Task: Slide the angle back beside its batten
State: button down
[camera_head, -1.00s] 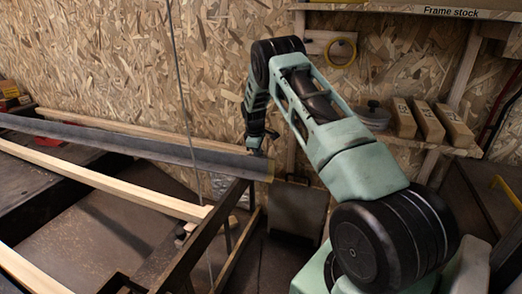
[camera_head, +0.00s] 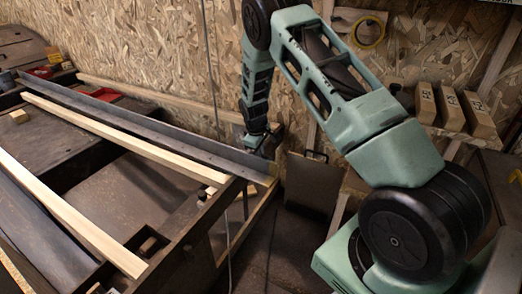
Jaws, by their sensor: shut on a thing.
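The angle (camera_head: 150,128) is a long grey metal profile running from the far left to the right end of the dark frame. My gripper (camera_head: 264,150) is shut on it near its right end; the fingertips are small and partly hidden. A pale wooden batten (camera_head: 110,134) runs along the near side of the angle, close to it, with a narrow gap visible. Another batten (camera_head: 150,93) lies behind the angle, by the wall. I cannot tell whether the angle rests on the frame or hangs just above it.
The dark frame (camera_head: 185,235) has open gaps. Another pale batten (camera_head: 75,215) lies nearer me. A small wood block (camera_head: 18,116) sits at left. A thin cable (camera_head: 213,70) hangs in front of the chipboard wall. A shelf with wooden blocks (camera_head: 450,105) is at right.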

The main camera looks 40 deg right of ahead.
jog(key=c, duration=1.7)
grip_release()
jog(key=shift+s+d+r, duration=0.25)
jog(key=shift+d, duration=0.2)
jog(key=shift+c, duration=0.2)
jog(key=p+v, duration=0.4)
jog(key=v, duration=1.3)
jog(key=shift+a+r, duration=0.15)
